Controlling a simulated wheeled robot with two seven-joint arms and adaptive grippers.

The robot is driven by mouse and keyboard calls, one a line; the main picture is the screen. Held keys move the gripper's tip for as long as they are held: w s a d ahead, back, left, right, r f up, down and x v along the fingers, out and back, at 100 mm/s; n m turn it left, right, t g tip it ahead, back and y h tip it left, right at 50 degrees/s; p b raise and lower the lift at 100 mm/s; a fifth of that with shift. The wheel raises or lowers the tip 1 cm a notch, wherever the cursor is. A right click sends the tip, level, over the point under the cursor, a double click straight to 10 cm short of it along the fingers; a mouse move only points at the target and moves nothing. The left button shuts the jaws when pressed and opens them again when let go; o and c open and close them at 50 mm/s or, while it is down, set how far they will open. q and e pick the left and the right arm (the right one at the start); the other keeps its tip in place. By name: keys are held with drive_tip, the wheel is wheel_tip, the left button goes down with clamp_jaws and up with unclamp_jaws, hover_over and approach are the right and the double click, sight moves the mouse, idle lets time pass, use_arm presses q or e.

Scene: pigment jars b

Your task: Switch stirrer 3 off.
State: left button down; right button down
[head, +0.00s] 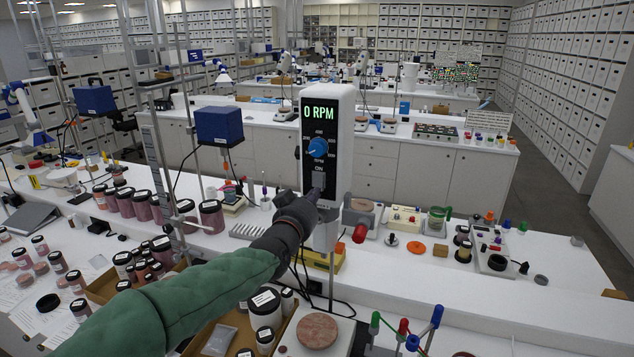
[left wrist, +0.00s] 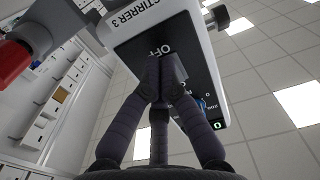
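Stirrer 3 (head: 343,150) is an upright white unit with a black front panel, on a stand over the bench. Its green display (head: 318,113) reads 0 RPM. A blue knob (head: 318,147) sits below the display, with the ON label under it. In the left wrist view, the name STIRRER 3 and the OFF label (left wrist: 151,50) show on the casing (left wrist: 140,28). My left gripper (head: 314,195) is at the lower panel, its fingers drawn together at the switch area in the left wrist view (left wrist: 164,72). My right gripper is out of view.
Pigment jars (head: 211,216) stand to the left, and more (head: 265,308) stand under my left arm. A red clamp knob (head: 360,233) sticks out beside the stirrer. A round pinkish disc (head: 317,331) lies below it. The white bench (head: 480,292) has free room at the right.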

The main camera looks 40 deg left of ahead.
use_arm(q)
drive_tip(key=shift+w+a, duration=0.15)
drive_tip(key=shift+w, duration=0.2)
drive_tip(key=shift+s, duration=0.1)
drive_tip(key=v, duration=1.5)
drive_tip(key=shift+s+b, duration=0.35)
drive_tip(key=shift+b, duration=0.05)
idle(0.3)
